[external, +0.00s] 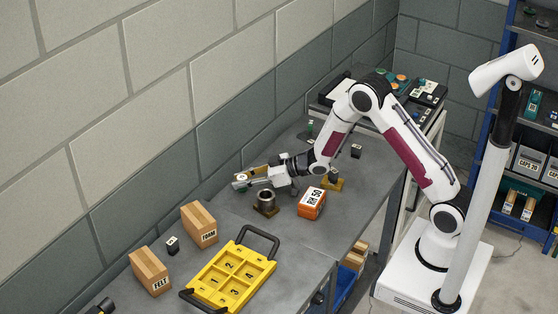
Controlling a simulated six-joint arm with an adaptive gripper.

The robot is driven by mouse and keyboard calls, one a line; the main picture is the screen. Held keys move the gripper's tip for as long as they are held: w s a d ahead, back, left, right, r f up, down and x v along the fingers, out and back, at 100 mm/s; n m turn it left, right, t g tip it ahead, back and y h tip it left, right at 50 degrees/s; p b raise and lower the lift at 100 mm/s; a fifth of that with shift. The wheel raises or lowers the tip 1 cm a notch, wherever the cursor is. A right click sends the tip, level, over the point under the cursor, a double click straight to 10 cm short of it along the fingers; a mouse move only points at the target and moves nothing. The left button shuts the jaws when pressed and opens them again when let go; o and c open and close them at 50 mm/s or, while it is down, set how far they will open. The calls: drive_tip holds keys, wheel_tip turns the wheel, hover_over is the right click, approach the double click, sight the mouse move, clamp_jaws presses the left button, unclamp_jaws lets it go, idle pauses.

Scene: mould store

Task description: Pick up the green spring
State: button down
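My gripper (250,177) is reached out to the left over the grey bench, close to the block wall. Its fingers are small in this view, and I cannot tell whether they are open or shut. A small pale and greenish thing (241,178) shows at the fingertips; I cannot tell whether it is held or lies behind them. A small upright dark green thing (310,129) stands farther back on the bench, behind my arm. I cannot make out coils on either, so I cannot say which is the green spring.
A metal ring on a brown base (266,202) stands just below my gripper, beside an orange box (312,204). A yellow numbered tray (248,268) with black handles lies in front.

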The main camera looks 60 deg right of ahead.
sight(242, 177)
drive_tip(key=shift+r, duration=0.1)
idle(0.3)
drive_tip(key=shift+r, duration=4.95)
